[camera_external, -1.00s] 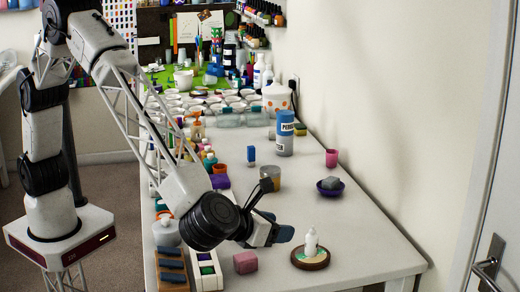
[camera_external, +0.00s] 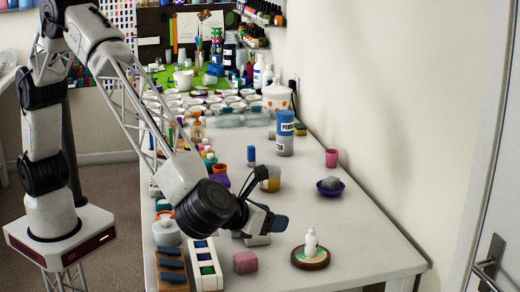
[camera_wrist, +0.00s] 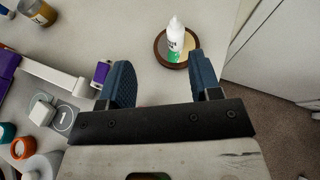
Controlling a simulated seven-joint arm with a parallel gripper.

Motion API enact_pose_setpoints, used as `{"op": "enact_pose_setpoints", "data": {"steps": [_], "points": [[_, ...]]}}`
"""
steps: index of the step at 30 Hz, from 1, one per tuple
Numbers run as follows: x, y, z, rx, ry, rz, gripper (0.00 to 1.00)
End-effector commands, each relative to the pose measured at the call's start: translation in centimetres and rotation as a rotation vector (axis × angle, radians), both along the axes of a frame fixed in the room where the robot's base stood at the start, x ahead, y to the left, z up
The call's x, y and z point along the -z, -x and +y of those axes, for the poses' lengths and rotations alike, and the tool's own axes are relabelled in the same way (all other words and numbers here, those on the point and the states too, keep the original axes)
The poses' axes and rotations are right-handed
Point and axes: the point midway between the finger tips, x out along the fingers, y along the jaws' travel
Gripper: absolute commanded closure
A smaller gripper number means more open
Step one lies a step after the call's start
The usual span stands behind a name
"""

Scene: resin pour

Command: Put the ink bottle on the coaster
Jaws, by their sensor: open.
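The ink bottle (camera_external: 311,242) is small and white with a narrow tip. It stands upright on the round, brown-rimmed coaster (camera_external: 311,265) near the right front of the table. The wrist view also shows the bottle (camera_wrist: 176,32) on the coaster (camera_wrist: 160,50), beyond my fingertips. My gripper (camera_external: 277,222) is open and empty, to the left of the bottle and apart from it. In the wrist view my two dark blue fingers (camera_wrist: 162,75) are spread with only bare table between them.
A pink block (camera_external: 245,262) lies left of the coaster. A purple bowl (camera_external: 330,190) holding a grey lump and a pink cup (camera_external: 331,157) stand further back. An amber jar (camera_external: 270,180) is behind my gripper. The table right of the coaster is clear.

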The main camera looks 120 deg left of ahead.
Motion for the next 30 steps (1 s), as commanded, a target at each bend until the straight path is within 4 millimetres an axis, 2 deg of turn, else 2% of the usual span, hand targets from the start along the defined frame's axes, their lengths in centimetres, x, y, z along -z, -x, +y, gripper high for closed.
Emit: {"op": "enact_pose_setpoints", "data": {"steps": [5, 15, 24, 30], "points": [[-2.6, 3.7, 1.2, -0.077, 0.091, -0.057, 0.42], [-7.4, 13.4, 3.4, -0.286, 0.318, -0.204, 0.42], [-10.4, 22.5, 4.4, -0.484, 0.514, -0.336, 0.42], [-11.7, 28.6, 4.6, -0.623, 0.640, -0.423, 0.42]]}}
